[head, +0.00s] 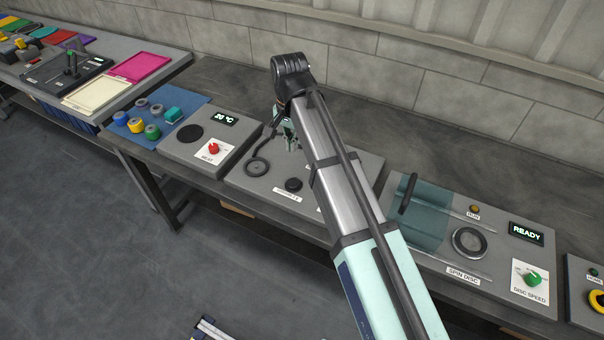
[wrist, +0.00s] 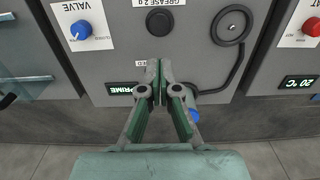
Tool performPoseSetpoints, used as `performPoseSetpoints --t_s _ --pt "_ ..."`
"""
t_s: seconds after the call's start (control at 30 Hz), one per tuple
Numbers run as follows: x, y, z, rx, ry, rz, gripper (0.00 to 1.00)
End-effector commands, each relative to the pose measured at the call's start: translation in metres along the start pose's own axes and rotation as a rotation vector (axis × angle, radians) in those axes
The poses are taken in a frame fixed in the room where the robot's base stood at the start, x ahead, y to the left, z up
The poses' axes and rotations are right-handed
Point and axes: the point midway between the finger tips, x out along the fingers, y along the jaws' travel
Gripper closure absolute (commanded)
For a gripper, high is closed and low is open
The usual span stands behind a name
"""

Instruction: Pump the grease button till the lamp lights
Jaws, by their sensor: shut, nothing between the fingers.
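The grease button is a round black button on a grey panel (wrist: 110,45), at the top middle of the wrist view (wrist: 159,21), beside a label reading "GREASE". In the head view the button (head: 293,184) sits left of my arm. My gripper (wrist: 158,80) is shut and empty, with its fingertips over the panel, apart from the button in the picture. In the head view it (head: 287,136) is partly hidden by my arm. A display reading "PRIME" (wrist: 122,88) is beside the fingers. A partly covered label ends in "ED". I cannot make out the lamp.
A black hose with a ring (wrist: 232,25) lies on the panel. A blue valve knob (wrist: 81,30) is at left. A heat panel (head: 200,140) and a spin-disc panel (head: 490,280) stand either side. A wall (head: 450,85) runs behind the bench.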

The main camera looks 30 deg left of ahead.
Motion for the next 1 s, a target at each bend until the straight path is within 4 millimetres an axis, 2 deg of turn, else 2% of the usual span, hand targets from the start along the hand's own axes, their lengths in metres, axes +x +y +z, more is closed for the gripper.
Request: performPoseSetpoints --t_s 0.47,0.67,1.0 --pt "0.005 0.000 0.000 0.000 -0.001 0.001 1.00" --pt "0.028 0.001 0.001 0.000 -0.002 0.002 1.00" --pt "0.084 0.001 0.001 0.000 -0.002 0.002 1.00"
